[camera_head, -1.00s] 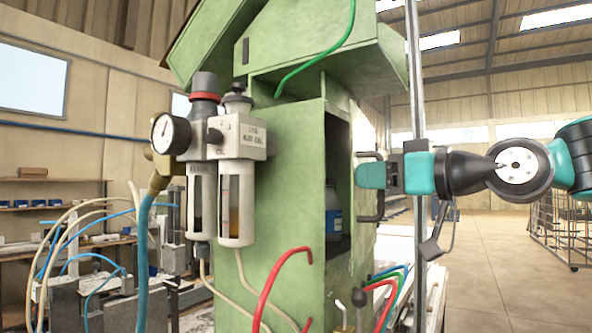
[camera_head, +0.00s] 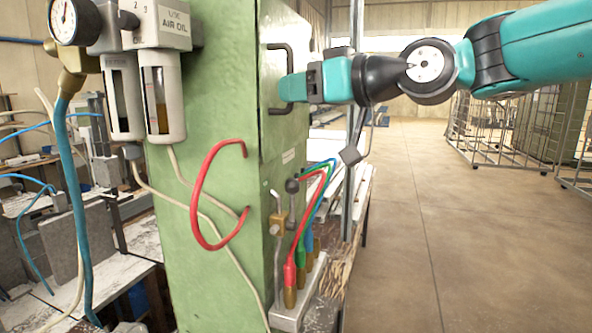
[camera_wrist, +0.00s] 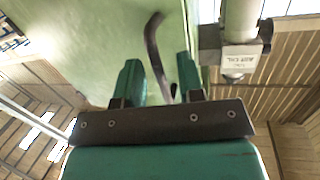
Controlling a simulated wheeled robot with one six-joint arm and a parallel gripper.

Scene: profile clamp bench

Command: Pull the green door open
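The green door (camera_head: 270,125) is a flat panel on the right face of the green machine cabinet. It looks flush with the cabinet, and no dark opening shows. Its dark bar handle (camera_head: 287,50) stands out from the panel. My gripper (camera_head: 286,89) reaches in from the right at the handle's lower part. In the wrist view the two teal fingers (camera_wrist: 159,75) are apart, with the dark handle (camera_wrist: 153,42) between them and a gap visible on its left. The handle's lower end is partly hidden behind the fingers; I cannot tell whether it touches one.
An air-oil unit (camera_head: 160,95) with a gauge (camera_head: 72,20) hangs on the cabinet's left face. A red hose (camera_head: 198,190) loops out in front. Coloured hoses (camera_head: 303,220) rise from a fitting block below the door. Open floor (camera_head: 430,230) lies right; wire cages (camera_head: 490,130) stand beyond.

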